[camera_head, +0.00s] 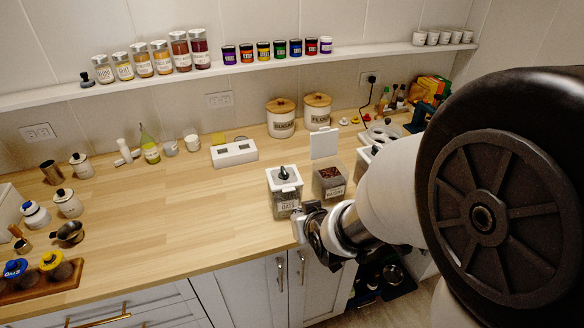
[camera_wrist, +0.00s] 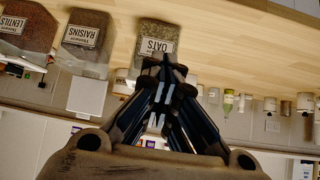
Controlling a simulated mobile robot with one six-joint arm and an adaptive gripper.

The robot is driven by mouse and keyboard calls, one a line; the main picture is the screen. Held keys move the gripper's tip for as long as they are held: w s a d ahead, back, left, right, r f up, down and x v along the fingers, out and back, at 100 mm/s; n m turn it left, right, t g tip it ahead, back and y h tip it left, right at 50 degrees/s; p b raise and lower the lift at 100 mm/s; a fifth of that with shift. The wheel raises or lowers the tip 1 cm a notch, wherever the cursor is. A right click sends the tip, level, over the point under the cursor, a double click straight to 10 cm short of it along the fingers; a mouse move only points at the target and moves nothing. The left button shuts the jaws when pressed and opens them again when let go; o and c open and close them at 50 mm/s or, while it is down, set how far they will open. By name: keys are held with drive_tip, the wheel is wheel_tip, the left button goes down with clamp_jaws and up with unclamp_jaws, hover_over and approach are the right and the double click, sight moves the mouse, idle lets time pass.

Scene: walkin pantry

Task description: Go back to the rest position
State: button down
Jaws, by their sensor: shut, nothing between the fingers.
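My gripper (camera_wrist: 160,95) is shut and empty in the wrist view, its dark fingers together. In the head view my gripper (camera_head: 303,224) is at the counter's front edge, just in front of the oats container (camera_head: 285,203); whether it touches the container cannot be told. The oats container is clear with a white lid and black knob, and stands upright. It also shows in the wrist view (camera_wrist: 157,32), upside down, behind the fingertips. The fingers are small and partly hidden by the wrist in the head view.
A raisins container (camera_head: 328,183) with its lid raised stands right of the oats. A white two-slot box (camera_head: 234,154) and two canisters (camera_head: 281,121) stand behind. A wooden rack (camera_head: 38,278) with several jars is at front left. The counter's middle left (camera_head: 160,215) is clear.

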drive_tip(key=s+d+r+g, duration=0.1)
drive_tip(key=s+d+r, duration=0.2)
drive_tip(key=s, duration=0.5)
drive_tip(key=s+d+r+m+g+h, duration=0.1)
drive_tip(key=s+d+r+g, duration=0.1)
drive_tip(key=s, duration=0.6)
drive_tip(key=s+d+r+m+g+h, duration=0.1)
drive_tip(key=s+d+r, duration=0.3)
drive_tip(key=s, duration=0.5)
wheel_tip(320, 180, up, 3)
drive_tip(key=shift+f+g, duration=0.2)
drive_tip(key=shift+g, duration=0.2)
drive_tip(key=c, duration=2.4)
unclamp_jaws()
